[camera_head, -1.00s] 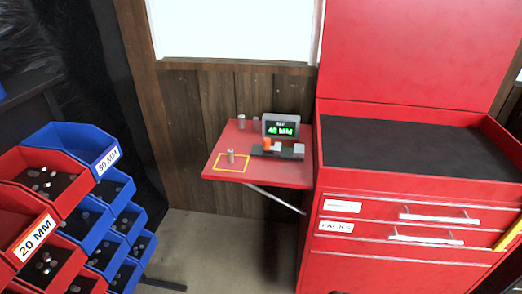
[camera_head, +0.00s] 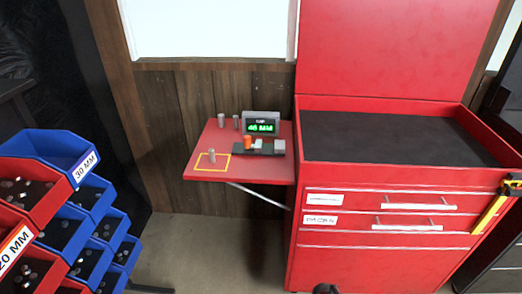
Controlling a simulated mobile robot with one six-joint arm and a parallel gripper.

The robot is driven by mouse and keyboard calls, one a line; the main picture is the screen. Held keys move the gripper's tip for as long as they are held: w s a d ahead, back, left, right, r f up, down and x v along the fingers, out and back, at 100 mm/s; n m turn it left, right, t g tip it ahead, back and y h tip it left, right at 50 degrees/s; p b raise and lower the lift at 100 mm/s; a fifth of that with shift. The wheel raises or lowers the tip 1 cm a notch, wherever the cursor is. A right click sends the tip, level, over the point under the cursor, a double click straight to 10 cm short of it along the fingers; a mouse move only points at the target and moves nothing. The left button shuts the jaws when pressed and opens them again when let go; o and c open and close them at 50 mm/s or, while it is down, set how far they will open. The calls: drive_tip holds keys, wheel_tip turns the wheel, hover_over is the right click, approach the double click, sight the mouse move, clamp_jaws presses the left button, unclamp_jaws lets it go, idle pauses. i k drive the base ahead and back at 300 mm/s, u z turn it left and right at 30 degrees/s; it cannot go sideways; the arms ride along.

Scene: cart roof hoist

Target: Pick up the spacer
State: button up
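A small grey metal cylinder, which looks like a spacer (camera_head: 211,156), stands upright inside a yellow outlined square on a red fold-out shelf (camera_head: 198,174). Two more grey cylinders stand at the back of the shelf, a left one (camera_head: 221,121) and a smaller right one (camera_head: 236,122). A gauge with a green lit display (camera_head: 261,128) stands behind a dark fixture with an orange part (camera_head: 248,143); its reading in MM is too blurred to be sure of. I cannot make out my gripper; only a dark rounded tip shows at the bottom edge.
Right of the shelf stands a red tool cart (camera_head: 400,250) with a dark top tray and drawers; a yellow and black tool (camera_head: 490,214) is at its right. Red and blue bins (camera_head: 45,148) of small parts, labelled 20 MM and 30 MM, stack at left. Floor below the shelf is clear.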

sight(211, 151)
drive_tip(key=u, duration=0.45)
drive_tip(key=k, duration=1.35)
drive_tip(key=u, duration=0.6)
drive_tip(key=i, duration=1)
drive_tip(key=u, duration=0.6)
drive_tip(key=i, duration=0.35)
drive_tip(key=u, duration=0.3)
